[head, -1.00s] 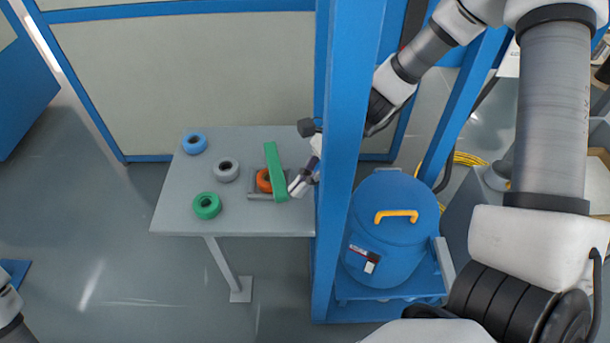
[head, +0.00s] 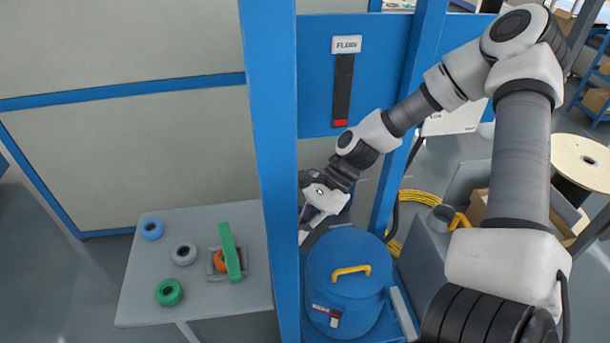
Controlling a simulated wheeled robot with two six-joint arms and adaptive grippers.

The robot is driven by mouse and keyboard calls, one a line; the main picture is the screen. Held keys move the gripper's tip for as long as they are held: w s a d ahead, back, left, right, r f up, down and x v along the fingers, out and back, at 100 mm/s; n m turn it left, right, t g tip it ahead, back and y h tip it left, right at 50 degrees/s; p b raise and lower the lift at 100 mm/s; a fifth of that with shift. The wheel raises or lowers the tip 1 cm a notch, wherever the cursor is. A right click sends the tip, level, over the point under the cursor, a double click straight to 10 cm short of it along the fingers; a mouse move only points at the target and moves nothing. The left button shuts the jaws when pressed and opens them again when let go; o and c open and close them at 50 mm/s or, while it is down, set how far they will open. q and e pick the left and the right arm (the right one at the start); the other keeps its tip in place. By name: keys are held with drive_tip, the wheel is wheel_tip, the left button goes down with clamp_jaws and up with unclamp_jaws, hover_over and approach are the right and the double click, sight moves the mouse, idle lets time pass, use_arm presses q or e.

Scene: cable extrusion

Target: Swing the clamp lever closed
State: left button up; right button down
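No part is labelled as a clamp lever. A green bar (head: 231,252) lies across an orange ring (head: 220,261) in a small grey fixture (head: 216,275) on the grey table, and may be the lever. A yellow lever-like handle (head: 460,219) stands on a grey machine at the right. My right gripper (head: 306,228) is beside the blue post, above and left of the blue drum, pointing down-left and apart from the green bar. The post and its own wrist partly hide its fingers, so its opening is unclear. My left gripper is out of view.
A blue post (head: 268,150) stands between the table (head: 190,312) and the blue drum (head: 347,268) with its yellow handle. Blue, grey and green rings (head: 169,292) lie on the table's left half. A yellow cable coil (head: 412,228) lies behind the drum.

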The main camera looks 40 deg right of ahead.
drive_tip(key=w+d+r+n+t+h, duration=0.1)
drive_tip(key=w+d+r+n+t, duration=0.15)
drive_tip(key=w+d+t, duration=0.5)
drive_tip(key=w+d+r+n+t+h, duration=0.1)
drive_tip(key=w+d+r+n+t, duration=0.3)
drive_tip(key=w, duration=0.6)
drive_tip(key=s+a+f+n+g+y+b, duration=0.2)
drive_tip(key=s+a+f+n+y, duration=0.2)
drive_tip(key=s+a+n+y, duration=0.45)
drive_tip(key=s+f+g+y+b, duration=0.1)
drive_tip(key=s+f+g+y, duration=0.1)
drive_tip(key=s+f+g, duration=0.3)
drive_tip(key=t+b, duration=0.2)
drive_tip(key=b, duration=0.2)
approach(229, 251)
drive_tip(key=shift+m+g+h, duration=0.25)
drive_tip(key=shift+m, duration=0.05)
drive_tip(key=s+a, duration=0.1)
drive_tip(key=a, duration=0.1)
drive_tip(key=s+a, duration=0.1)
drive_tip(key=a, duration=0.1)
drive_tip(key=s+a, duration=0.1)
drive_tip(key=a, duration=0.1)
drive_tip(key=shift+s+a+f, duration=0.1)
drive_tip(key=shift+a, duration=0.15)
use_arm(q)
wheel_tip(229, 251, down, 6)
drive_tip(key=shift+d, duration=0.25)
use_arm(e)
drive_tip(key=shift+a, duration=0.3)
